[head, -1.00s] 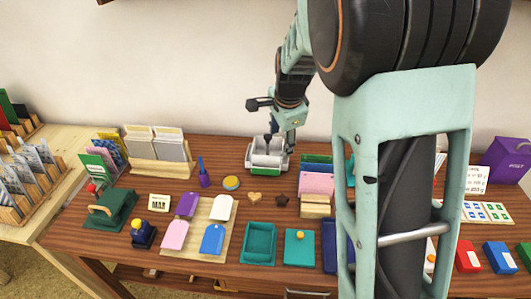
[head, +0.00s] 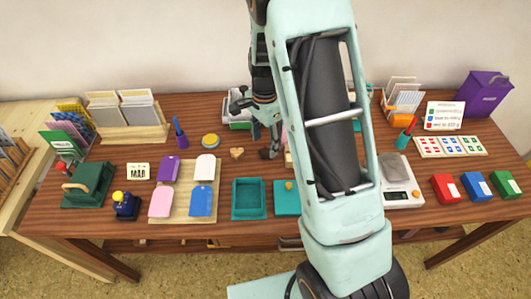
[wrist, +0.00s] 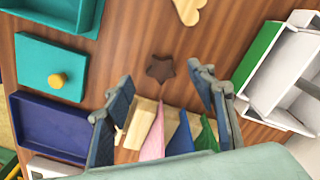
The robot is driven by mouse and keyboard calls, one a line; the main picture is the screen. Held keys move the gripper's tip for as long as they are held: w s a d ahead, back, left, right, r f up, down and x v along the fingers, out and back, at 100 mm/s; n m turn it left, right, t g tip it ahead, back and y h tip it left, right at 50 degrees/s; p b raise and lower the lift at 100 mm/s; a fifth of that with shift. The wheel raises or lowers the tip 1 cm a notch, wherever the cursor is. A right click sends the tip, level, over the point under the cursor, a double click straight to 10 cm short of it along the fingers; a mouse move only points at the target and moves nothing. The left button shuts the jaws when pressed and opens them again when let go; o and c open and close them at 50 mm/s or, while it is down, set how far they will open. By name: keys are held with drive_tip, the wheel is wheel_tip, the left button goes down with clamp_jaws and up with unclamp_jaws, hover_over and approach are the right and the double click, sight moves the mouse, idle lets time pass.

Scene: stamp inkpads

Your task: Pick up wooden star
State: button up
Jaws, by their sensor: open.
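The wooden star (wrist: 160,69) is small, dark brown and flat on the table in the wrist view. It lies just beyond and between the fingertips of my gripper (wrist: 161,76). The fingers are spread wide, one on each side, and nothing is between them. In the head view my gripper (head: 270,151) hangs low over the table, right of the light wooden heart (head: 237,153), and the star cannot be made out there. Whether the fingertips are down at the star's height I cannot tell.
A file holder (wrist: 143,117) with coloured cards sits under my gripper's fingers. A white and green tray (wrist: 268,80) stands to the right in the wrist view. A teal lid with a knob (wrist: 50,68) and a blue tray (wrist: 52,133) lie to the left.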

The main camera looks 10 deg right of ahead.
sight(266, 151)
wheel_tip(266, 151, down, 4)
drive_tip(key=shift+d+r, duration=0.1)
drive_tip(key=shift+d, duration=0.05)
drive_tip(key=c, duration=0.9)
drive_tip(key=shift+r, duration=0.15)
